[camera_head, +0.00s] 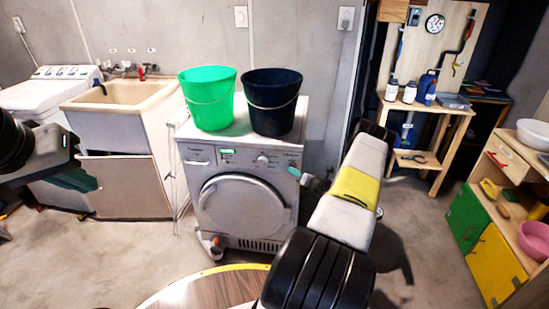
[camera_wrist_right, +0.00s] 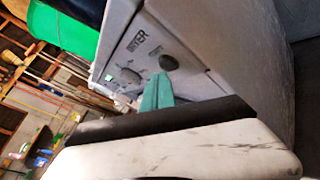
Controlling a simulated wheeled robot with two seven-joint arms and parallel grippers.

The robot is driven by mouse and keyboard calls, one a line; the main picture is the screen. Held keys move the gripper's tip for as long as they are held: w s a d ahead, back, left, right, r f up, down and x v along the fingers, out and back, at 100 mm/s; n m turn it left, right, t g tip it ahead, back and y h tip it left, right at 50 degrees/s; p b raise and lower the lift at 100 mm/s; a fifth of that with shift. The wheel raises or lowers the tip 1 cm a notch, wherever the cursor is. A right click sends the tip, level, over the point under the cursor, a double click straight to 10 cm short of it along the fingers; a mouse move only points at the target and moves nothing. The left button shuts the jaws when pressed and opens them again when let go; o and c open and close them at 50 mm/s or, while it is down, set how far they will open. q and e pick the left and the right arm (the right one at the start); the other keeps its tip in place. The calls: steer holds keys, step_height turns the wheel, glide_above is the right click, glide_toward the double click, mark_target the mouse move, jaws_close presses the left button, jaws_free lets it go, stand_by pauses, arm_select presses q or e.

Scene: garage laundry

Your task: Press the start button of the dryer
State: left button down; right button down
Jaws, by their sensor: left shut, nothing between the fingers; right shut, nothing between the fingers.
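The dryer (camera_head: 276,182) is a grey front-loading machine with a round door, a dial and a small green display. In the right wrist view its panel (camera_wrist_right: 140,60) is seen close and tilted, with a dark oval button (camera_wrist_right: 168,62) beside printed letters. My right gripper (camera_head: 294,172) is at the panel's right end, its green fingers shut and empty. In the right wrist view the fingertips (camera_wrist_right: 159,78) lie just below the button; I cannot tell whether they touch it. My left gripper (camera_head: 88,181) is shut and empty at the far left, in front of the sink cabinet.
A green bucket (camera_head: 208,100) and a dark bucket (camera_head: 271,105) stand on the dryer. A sink (camera_head: 125,93) and a white washer (camera_head: 45,90) are to the left. A round wooden table (camera_head: 200,289) is in front. Shelves (camera_head: 510,210) stand right.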

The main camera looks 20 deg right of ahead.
steer(key=shift+w+d, duration=0.25)
steer(key=shift+w, duration=0.1)
stand_by(0.5)
stand_by(0.3)
steer(key=shift+s+a, duration=0.45)
steer(key=shift+s, duration=0.25)
steer(key=shift+s+a, duration=0.45)
steer(key=shift+s, duration=0.25)
steer(key=shift+s+a, duration=0.4)
steer(key=shift+s, duration=0.35)
steer(key=shift+s+a, duration=0.45)
steer(key=shift+s, duration=0.25)
